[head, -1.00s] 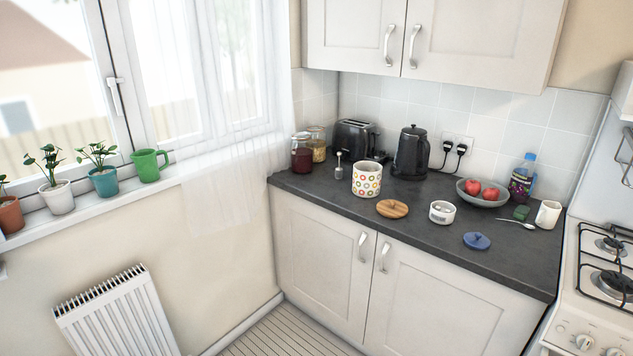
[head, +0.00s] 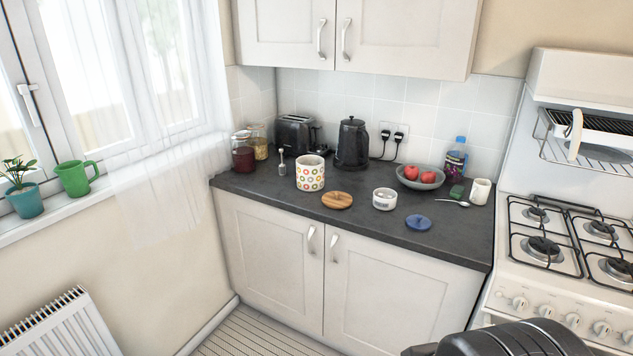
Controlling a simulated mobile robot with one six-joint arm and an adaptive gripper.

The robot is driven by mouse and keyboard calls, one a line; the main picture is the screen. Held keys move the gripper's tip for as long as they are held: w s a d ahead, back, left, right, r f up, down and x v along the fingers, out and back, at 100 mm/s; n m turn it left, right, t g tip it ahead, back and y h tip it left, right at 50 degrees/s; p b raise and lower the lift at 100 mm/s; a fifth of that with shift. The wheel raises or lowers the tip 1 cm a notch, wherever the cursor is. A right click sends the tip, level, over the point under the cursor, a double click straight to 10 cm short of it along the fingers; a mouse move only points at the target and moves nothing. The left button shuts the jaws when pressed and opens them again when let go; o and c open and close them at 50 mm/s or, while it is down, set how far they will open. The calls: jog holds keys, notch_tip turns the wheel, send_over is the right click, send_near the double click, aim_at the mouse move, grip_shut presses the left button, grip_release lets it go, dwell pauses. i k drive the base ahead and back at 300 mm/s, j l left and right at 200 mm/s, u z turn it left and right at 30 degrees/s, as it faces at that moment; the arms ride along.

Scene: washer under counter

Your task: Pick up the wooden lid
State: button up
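The round wooden lid (head: 337,200) lies flat on the dark countertop, near its front edge, with a small knob on top. It sits in front of and to the right of a white canister with coloured rings (head: 310,173), whose top looks open. A small white pot (head: 385,199) stands just right of the lid, and a blue lid (head: 418,222) lies further right. A dark rounded part of my own arm shows at the bottom right edge. My gripper's fingers are not in view.
Behind stand a black kettle (head: 352,144), a toaster (head: 294,134) and two jars. To the right are a bowl with red fruit (head: 420,176), a bottle (head: 456,157), a sponge, a spoon and a white mug (head: 481,191). A gas stove (head: 560,245) adjoins the counter. Cabinets hang above.

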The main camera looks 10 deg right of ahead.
aim_at(335, 200)
jog(key=i+l+u, duration=0.3)
jog(key=i+l, duration=0.5)
jog(key=i+l+u, duration=0.25)
jog(key=i+l, duration=0.65)
